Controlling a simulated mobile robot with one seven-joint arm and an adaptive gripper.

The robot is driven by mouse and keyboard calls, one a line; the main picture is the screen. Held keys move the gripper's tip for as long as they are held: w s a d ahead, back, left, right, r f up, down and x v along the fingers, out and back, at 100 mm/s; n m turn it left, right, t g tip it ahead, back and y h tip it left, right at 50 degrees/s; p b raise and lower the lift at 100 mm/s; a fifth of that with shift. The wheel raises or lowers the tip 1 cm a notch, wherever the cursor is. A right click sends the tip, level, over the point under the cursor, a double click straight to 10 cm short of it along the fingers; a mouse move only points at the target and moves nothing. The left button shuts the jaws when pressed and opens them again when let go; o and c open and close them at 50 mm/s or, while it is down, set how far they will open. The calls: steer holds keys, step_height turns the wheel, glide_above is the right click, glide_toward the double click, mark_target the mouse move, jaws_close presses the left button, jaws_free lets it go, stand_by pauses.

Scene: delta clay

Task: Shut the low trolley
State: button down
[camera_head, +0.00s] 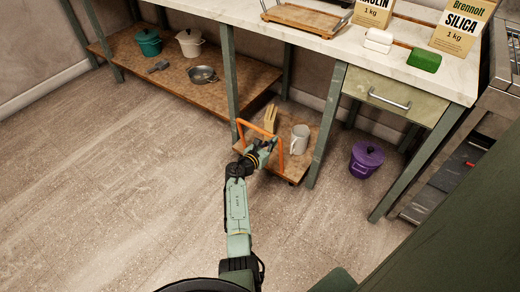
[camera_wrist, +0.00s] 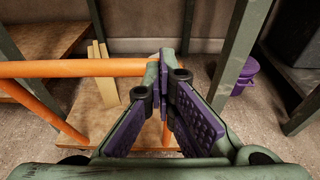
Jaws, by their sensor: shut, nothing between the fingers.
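The low trolley is a small wooden deck (camera_head: 290,118) with an upright orange handle (camera_head: 258,129), between two green legs under the marble-topped bench. Its front edge lies near the line of these legs. In the wrist view the orange handle (camera_wrist: 75,68) runs in from the left to my fingers, and the deck (camera_wrist: 88,122) shows below it. My gripper (camera_head: 272,143) is at the right part of the handle, fingertips together and empty; it also shows in the wrist view (camera_wrist: 164,75). The fingers hide part of the handle, so contact is unclear.
A white mug (camera_head: 300,139) and wooden pieces (camera_head: 270,118) stand on the trolley. A purple lidded pot (camera_head: 366,160) is on the floor to the right. The lower shelf (camera_head: 225,95) holds pots and a pan. Floor at left is clear.

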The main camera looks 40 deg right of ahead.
steer(key=r+b+x, duration=0.2)
steer(key=b+x, duration=0.5)
steer(key=x, duration=0.4)
steer(key=shift+w+d+r, duration=0.15)
steer(key=shift+w+d, duration=0.1)
steer(key=shift+d, duration=0.35)
steer(key=shift+r, duration=0.1)
steer(key=p+v, duration=0.5)
steer(key=v, duration=0.9)
steer(key=shift+a+f+p, duration=0.15)
steer(key=shift+f+p, duration=0.1)
steer(key=shift+p, duration=0.15)
